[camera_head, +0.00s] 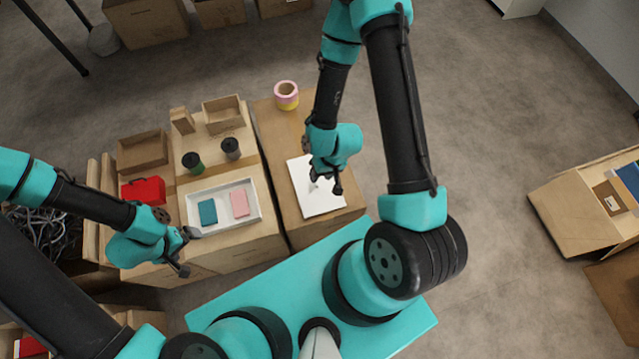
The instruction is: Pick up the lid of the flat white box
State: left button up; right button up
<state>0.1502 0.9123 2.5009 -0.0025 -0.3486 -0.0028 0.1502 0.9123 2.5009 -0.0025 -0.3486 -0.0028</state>
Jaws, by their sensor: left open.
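The flat white box (258,207) stands open on the left carton, with a teal item (208,212) and a pink item (240,203) inside. A flat white panel (318,206), which looks like its lid, lies on the right carton. My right gripper (326,188) is over this panel, its fingertips apart; I cannot tell whether they touch it. My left gripper (187,251) is open and empty by the front left corner of the white box.
Two dark jars (231,148), a red thing (144,190) and small open boxes (222,114) stand on the left cartons. Tape rolls (286,95) sit at the back of the right carton (270,125). An open carton (575,215) stands far right.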

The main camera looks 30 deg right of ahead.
jog(key=shift+o, duration=0.3)
jog(key=o, duration=0.9)
jog(key=shift+c, duration=0.2)
